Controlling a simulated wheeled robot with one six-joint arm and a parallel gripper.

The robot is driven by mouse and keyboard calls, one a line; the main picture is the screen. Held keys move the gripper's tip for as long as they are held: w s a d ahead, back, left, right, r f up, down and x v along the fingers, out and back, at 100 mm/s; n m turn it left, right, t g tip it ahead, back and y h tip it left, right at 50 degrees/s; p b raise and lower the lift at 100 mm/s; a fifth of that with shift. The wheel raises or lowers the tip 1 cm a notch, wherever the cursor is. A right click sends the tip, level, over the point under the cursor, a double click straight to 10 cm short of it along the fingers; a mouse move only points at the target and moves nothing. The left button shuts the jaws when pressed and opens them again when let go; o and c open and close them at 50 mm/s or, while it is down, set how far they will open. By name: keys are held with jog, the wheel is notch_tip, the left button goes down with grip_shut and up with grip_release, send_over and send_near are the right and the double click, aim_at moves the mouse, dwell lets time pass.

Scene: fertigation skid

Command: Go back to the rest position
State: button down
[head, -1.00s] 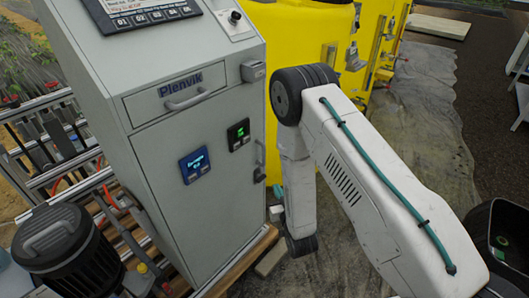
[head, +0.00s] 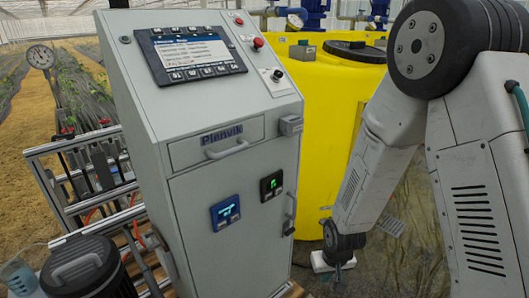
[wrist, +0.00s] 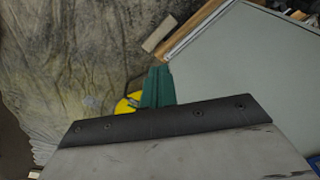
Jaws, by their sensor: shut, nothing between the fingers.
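My arm is folded at the right of the head view, its elbow high and its forearm hanging down in front of the yellow tank (head: 335,90). My gripper hangs low to the right of the grey cabinet, where only a small teal part of it shows (head: 337,272). In the wrist view its teal fingers (wrist: 157,88) are together, with nothing seen between them. They are apart from the grey cabinet in the head view (head: 240,180), which also fills the upper right of the wrist view (wrist: 250,75).
The cabinet carries a screen (head: 193,55), a red button (head: 258,42), a drawer handle (head: 228,150) and two small displays. A metal rail frame (head: 90,170) and a dark ribbed motor (head: 88,268) stand at left. The stained floor sheet (wrist: 70,60) is clear beside the cabinet.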

jog(key=s+d+r, duration=0.3)
jog(key=s+r, duration=0.4)
jog(key=r, duration=0.4)
jog(key=s+d+r+m, duration=0.1)
jog(key=s+d+r, duration=0.2)
jog(key=s+r, duration=0.5)
jog(key=s+d+r, duration=0.3)
jog(key=s+r, duration=0.4)
jog(key=r, duration=0.9)
jog(key=shift+s+r+m, duration=0.15)
jog(key=shift+m, duration=0.15)
